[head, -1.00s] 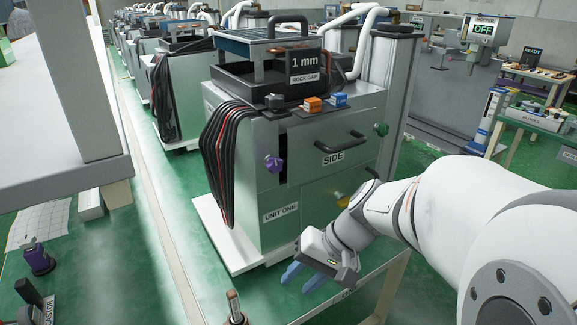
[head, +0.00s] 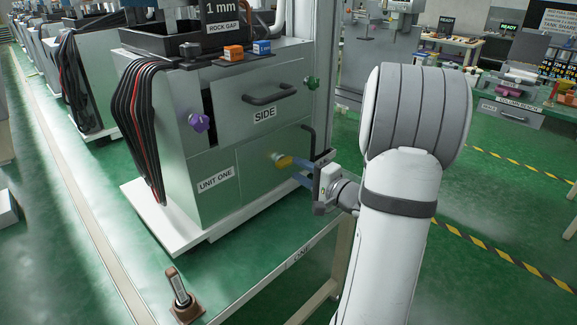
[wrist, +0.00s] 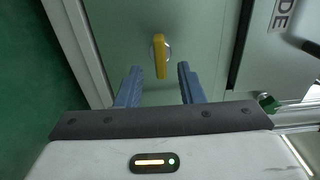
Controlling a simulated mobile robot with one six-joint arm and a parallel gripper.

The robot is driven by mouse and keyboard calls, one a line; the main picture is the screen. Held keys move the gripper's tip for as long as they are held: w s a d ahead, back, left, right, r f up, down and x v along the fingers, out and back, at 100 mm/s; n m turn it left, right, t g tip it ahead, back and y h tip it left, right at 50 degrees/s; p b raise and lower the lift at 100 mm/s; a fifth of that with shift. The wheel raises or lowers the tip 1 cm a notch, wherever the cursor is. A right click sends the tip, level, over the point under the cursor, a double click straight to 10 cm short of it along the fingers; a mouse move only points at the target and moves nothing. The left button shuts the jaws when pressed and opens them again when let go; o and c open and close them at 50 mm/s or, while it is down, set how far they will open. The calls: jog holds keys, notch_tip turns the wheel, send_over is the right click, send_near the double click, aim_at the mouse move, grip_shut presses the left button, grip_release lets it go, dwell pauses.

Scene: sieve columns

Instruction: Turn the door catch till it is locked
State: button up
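The yellow door catch (head: 283,160) is on the side face of the green-grey cabinet (head: 215,205), below the SIDE panel. In the wrist view, the catch (wrist: 160,57) is a yellow bar on a round silver base, its length running up and down the picture. My gripper (head: 301,171) is just right of the catch in the head view. In the wrist view, its two blue fingers (wrist: 159,84) are spread with nothing between them. The catch lies ahead of the gap, roughly centred, and appears clear of the fingers. Whether it is locked I cannot tell.
A purple knob (head: 199,123), a green knob (head: 312,83) and a black bar handle (head: 270,94) stick out above the catch. A dark upright handle (head: 309,140) is close to my gripper. A low frame (head: 300,258) stands in front on the green floor.

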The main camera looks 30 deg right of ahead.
aim_at(289, 164)
jog(key=shift+x, duration=2.1)
jog(key=shift+c, duration=0.5)
grip_shut()
